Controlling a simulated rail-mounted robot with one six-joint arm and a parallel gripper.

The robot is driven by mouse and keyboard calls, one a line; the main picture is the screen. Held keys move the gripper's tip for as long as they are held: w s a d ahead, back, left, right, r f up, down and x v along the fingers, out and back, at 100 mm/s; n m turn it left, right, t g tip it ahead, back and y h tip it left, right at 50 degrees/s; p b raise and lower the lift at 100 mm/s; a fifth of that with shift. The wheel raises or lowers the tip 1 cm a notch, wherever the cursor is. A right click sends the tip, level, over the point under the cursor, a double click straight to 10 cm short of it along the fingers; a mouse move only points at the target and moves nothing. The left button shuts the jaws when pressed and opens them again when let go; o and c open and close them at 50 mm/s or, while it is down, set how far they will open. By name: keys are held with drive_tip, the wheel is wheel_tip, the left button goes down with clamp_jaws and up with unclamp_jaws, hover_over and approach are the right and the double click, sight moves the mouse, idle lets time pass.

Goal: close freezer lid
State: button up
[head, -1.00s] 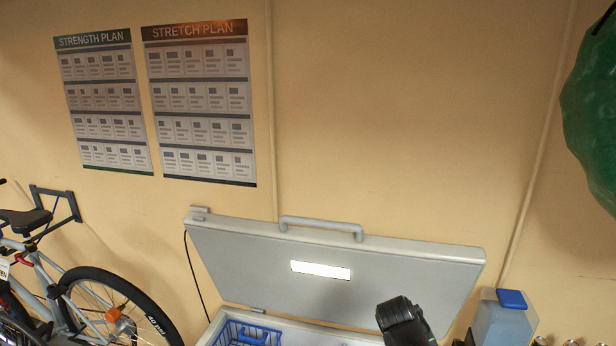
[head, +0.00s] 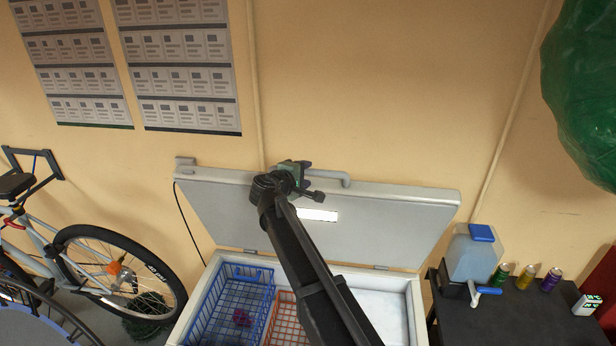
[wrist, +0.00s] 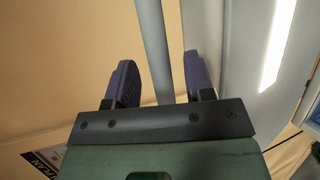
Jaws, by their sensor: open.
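The freezer lid (head: 400,222) is a light grey panel standing open against the wall, with a lit white strip on its inner face. Its grey bar handle (head: 335,174) is on the top edge, its left part hidden by my gripper (head: 300,180). My gripper is at the handle, with my black arm reaching up across the freezer. In the wrist view, the handle (wrist: 152,45) runs between the two dark purple fingers of my gripper (wrist: 158,80), which are apart. Some gap shows on the handle's left side. The open freezer (head: 416,310) is below the lid.
Inside the freezer are a blue wire basket (head: 205,300) and an orange one (head: 282,322), partly hidden by my arm. A bicycle (head: 110,265) stands left. A dark table (head: 530,315) with a jug (head: 472,255) and cans stands right. A green bag-like object (head: 590,90) is upper right.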

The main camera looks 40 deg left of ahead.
drive_tip(key=x, duration=0.2)
drive_tip(key=shift+w+a+f, duration=0.1)
drive_tip(key=shift+w+f, duration=0.05)
drive_tip(key=shift+w, duration=0.15)
